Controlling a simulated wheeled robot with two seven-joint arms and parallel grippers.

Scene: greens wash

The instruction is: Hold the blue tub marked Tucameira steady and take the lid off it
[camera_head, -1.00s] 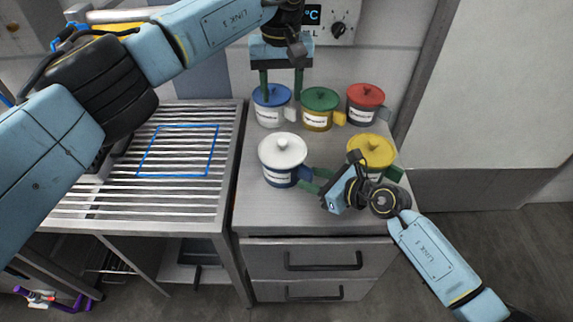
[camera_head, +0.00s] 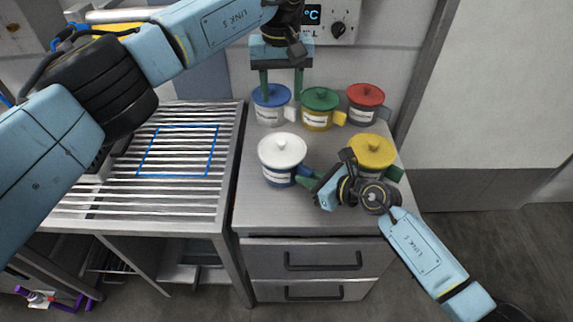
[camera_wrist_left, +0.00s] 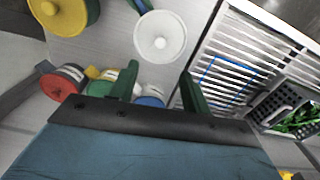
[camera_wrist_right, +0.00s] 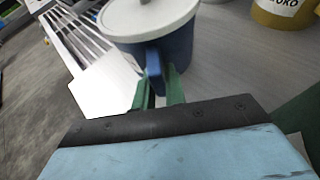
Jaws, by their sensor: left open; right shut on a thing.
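The blue tub (camera_head: 279,175) with a white lid (camera_head: 281,148) stands upright at the front left of the counter, its lid on. Its label is too small to read. My right gripper (camera_head: 308,177) is shut on the tub's blue handle (camera_wrist_right: 155,72), on the tub's right side; the right wrist view shows the handle between the green fingers. My left gripper (camera_head: 281,92) is open, fingers pointing down, at the back of the counter by the blue-lidded white tub (camera_head: 270,112). In the left wrist view, the white lid (camera_wrist_left: 160,40) lies beyond its fingers.
A green-lidded yellow tub (camera_head: 318,113) and a red-lidded grey tub (camera_head: 364,108) stand at the back right. A yellow-lidded tub (camera_head: 371,152) stands close behind my right wrist. A slatted rack (camera_head: 180,195) with a blue outlined square lies left of the counter.

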